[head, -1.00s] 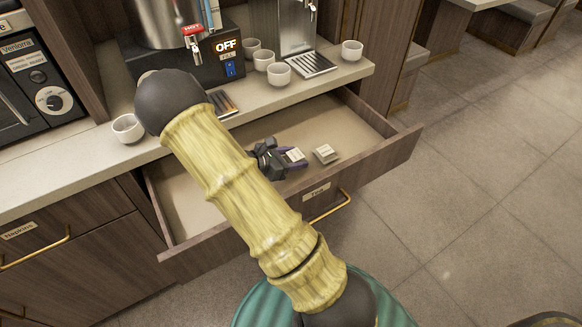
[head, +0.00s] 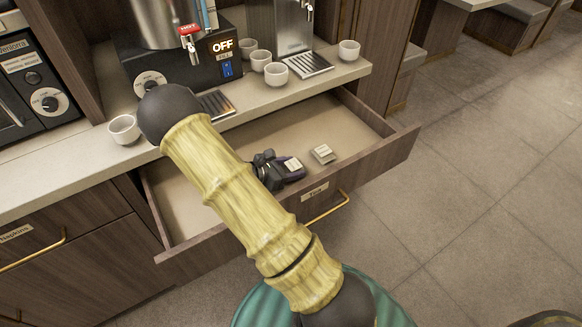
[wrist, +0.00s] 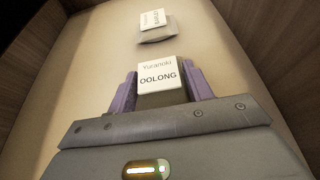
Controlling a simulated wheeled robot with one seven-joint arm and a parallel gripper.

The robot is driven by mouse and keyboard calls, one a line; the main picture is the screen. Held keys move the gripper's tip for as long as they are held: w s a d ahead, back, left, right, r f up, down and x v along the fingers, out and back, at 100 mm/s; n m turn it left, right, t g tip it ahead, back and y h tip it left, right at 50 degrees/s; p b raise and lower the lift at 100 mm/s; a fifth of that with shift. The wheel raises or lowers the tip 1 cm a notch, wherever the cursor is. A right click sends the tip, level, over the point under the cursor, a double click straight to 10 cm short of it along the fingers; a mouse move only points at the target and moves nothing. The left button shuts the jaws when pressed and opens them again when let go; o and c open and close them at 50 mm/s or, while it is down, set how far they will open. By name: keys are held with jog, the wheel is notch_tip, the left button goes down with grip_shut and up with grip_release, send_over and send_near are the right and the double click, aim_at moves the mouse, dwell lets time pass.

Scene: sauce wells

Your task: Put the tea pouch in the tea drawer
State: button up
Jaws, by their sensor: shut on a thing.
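The tea pouch (wrist: 160,78), with a white label reading "Yuranoki OOLONG", is between the purple fingers of my gripper (wrist: 160,92), which is shut on it. In the head view my gripper (head: 288,168) is down inside the open tea drawer (head: 300,203), with the pouch's pale label (head: 292,165) showing at its tip. The drawer is pulled out under the counter, its front label only partly readable. I cannot tell whether the pouch touches the drawer floor. My arm hides part of the drawer's left side.
Another labelled pouch (head: 322,153) lies in the drawer just beyond mine; it also shows in the wrist view (wrist: 155,27). The drawer's right and back floor is clear. Several white cups (head: 276,74) and a hot-water dispenser (head: 178,50) stand on the counter. A closed napkins drawer (head: 30,255) is at left.

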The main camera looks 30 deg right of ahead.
jog(key=o, duration=1)
jog(key=shift+c, duration=0.2)
jog(key=shift+a+r, duration=0.15)
jog(key=p+v, duration=0.1)
jog(key=v, duration=1)
jog(key=shift+a+r, duration=0.15)
jog(key=shift+a, duration=0.2)
